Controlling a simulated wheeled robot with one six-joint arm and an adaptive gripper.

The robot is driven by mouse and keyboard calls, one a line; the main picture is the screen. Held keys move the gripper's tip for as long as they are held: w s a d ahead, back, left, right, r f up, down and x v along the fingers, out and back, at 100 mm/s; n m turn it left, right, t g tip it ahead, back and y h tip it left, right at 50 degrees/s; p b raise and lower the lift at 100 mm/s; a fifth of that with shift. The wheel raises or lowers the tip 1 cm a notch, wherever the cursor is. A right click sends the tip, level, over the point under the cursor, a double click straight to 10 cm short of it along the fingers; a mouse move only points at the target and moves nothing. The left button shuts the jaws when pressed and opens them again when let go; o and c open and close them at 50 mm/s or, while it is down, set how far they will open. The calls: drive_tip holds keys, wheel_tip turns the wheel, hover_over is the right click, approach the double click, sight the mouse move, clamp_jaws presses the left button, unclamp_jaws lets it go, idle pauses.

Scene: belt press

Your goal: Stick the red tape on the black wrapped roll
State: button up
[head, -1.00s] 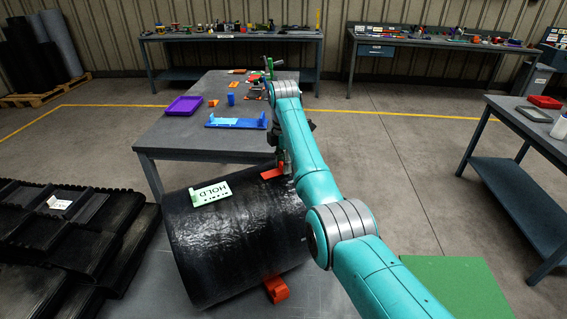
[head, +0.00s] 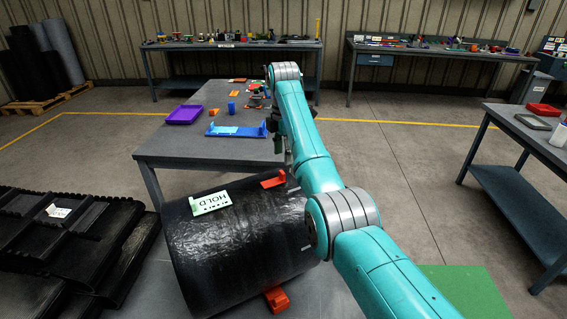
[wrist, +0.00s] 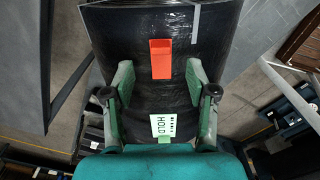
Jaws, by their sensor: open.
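The black wrapped roll (head: 235,255) lies on its side in the foreground of the head view, and it fills the upper middle of the wrist view (wrist: 135,35). The red tape (head: 272,179), a short strip with a raised end, lies on the roll's upper surface near its far edge. In the wrist view the tape (wrist: 160,60) lies against the black wrap, between the lines of my fingers. My gripper (wrist: 160,76) is open and empty, with its fingers apart on either side and clear of the tape. In the head view my arm mostly hides the gripper.
A white and green HOLD label (head: 211,201) sits on the roll. A red block (head: 277,299) is at the roll's near lower side. A grey table (head: 185,145) behind holds a blue fixture (head: 235,130) and a purple tray (head: 184,114). Black ribbed belts (head: 75,240) lie left.

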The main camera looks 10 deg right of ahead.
drive_tip(key=shift+r, duration=0.25)
drive_tip(key=shift+w+d+r, duration=0.15)
drive_tip(key=shift+d+r, duration=0.35)
drive_tip(key=shift+r, duration=0.3)
drive_tip(key=shift+w+d+r, duration=0.15)
drive_tip(key=shift+d+r, duration=0.3)
drive_tip(key=shift+r, duration=0.35)
drive_tip(key=shift+w+d+r, duration=0.15)
drive_tip(key=shift+d+r, duration=0.35)
drive_tip(key=shift+r, duration=0.3)
drive_tip(key=shift+w+d+r, duration=0.3)
drive_tip(key=shift+d+r, duration=0.45)
drive_tip(key=shift+d, duration=0.2)
drive_tip(key=shift+w+d+r, duration=0.25)
drive_tip(key=shift+d+r, duration=0.5)
drive_tip(key=shift+d, duration=0.2)
